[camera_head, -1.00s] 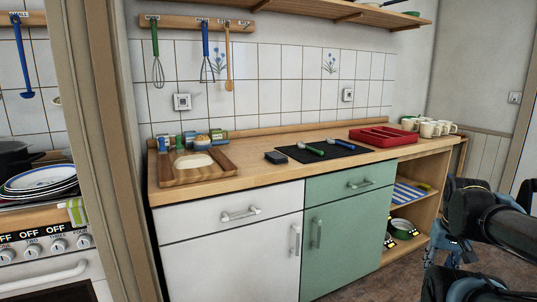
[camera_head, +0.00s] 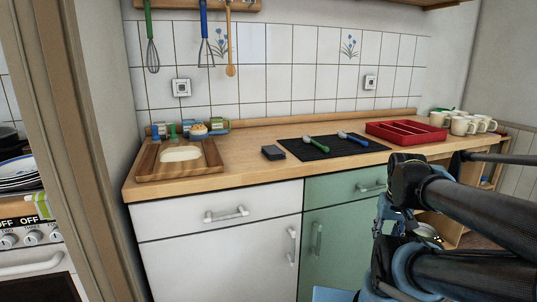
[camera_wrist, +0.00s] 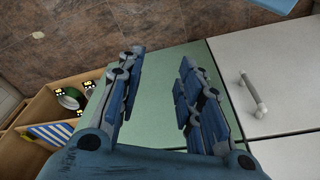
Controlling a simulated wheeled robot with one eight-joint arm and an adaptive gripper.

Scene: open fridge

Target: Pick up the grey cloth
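A small dark grey folded piece (camera_head: 273,152), which looks like the cloth, lies on the wooden counter, just left of a black mat (camera_head: 345,147). In the wrist view my gripper (camera_wrist: 162,62) is open, with its blue fingers apart and nothing between them. It is in front of the green cabinet door (camera_wrist: 160,125), below the counter top. The cloth does not show in the wrist view.
On the mat lie a green-handled (camera_head: 320,147) and a blue-handled utensil (camera_head: 350,136). A red tray (camera_head: 405,133) and several mugs stand right. A wooden board (camera_head: 152,166) lies left, with small items behind it. The counter's front strip is clear.

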